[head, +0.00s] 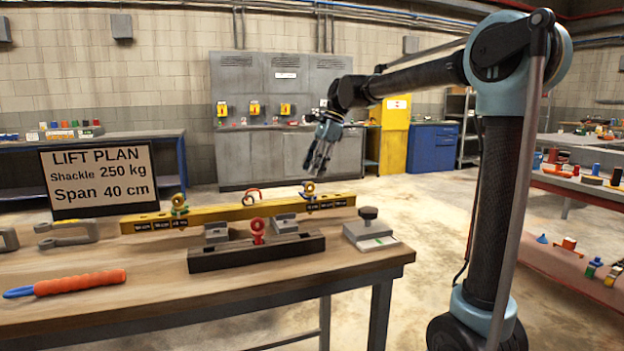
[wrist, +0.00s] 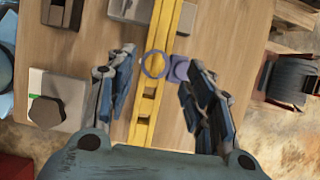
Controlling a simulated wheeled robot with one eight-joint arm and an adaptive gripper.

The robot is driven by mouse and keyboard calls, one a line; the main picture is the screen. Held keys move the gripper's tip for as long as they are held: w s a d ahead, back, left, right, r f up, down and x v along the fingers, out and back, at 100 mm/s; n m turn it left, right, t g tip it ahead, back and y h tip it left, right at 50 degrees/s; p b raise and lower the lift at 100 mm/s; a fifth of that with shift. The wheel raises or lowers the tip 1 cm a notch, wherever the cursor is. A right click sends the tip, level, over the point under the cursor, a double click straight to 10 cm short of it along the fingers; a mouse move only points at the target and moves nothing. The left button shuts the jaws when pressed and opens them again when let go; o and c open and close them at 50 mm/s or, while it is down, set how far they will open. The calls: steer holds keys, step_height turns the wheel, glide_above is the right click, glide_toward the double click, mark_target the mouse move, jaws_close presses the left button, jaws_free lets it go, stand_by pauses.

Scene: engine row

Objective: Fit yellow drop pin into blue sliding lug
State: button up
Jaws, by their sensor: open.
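The yellow beam (head: 235,213) lies across supports on the bench. A lug with blue and yellow parts (head: 308,190) sits near its right end. A similar lug with green and yellow parts (head: 180,203) sits toward the left end. I cannot tell a separate yellow drop pin from the yellow parts. My gripper (head: 317,170) is open and empty above the right lug; in the wrist view its fingers (wrist: 162,88) are spread either side of the beam.
A red shackle (head: 258,230) stands in a dark block (head: 225,257) before the beam. A grey block with a dark knob (head: 369,230) is at the bench's right. An orange-handled tool (head: 80,283) lies front left, and a lift plan sign (head: 98,178) stands behind.

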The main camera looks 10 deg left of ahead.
steer(key=v, duration=0.7)
steer(key=shift+r, duration=0.25)
steer(key=shift+w+d, duration=0.1)
steer(key=shift+w, duration=0.05)
steer(key=s+d+f+n+t, duration=0.15)
steer(key=d+f, duration=0.35)
steer(key=d, duration=0.5)
steer(key=d+f+n+t, duration=0.3)
steer(key=d+f, duration=0.1)
steer(key=d, duration=0.5)
steer(key=s+d+f+n+t+h, duration=0.2)
steer(key=s+d+f+n, duration=0.25)
steer(key=d+f, duration=0.4)
steer(key=s+d+f+n+t+h, duration=0.25)
steer(key=s+d+f, duration=0.25)
steer(key=d+f, duration=0.3)
steer(key=s+f+g, duration=0.2)
steer(key=s+f, duration=0.2)
steer(key=s, duration=0.3)
steer(key=s+d+f+g, duration=0.1)
steer(key=s+f+g, duration=0.1)
steer(key=s+f, duration=0.3)
steer(key=s, duration=0.2)
steer(key=shift+s+d+f+g, duration=0.2)
steer(key=shift+s+f+g, duration=0.1)
steer(key=shift+s, duration=0.05)
steer(key=shift+y, duration=0.25)
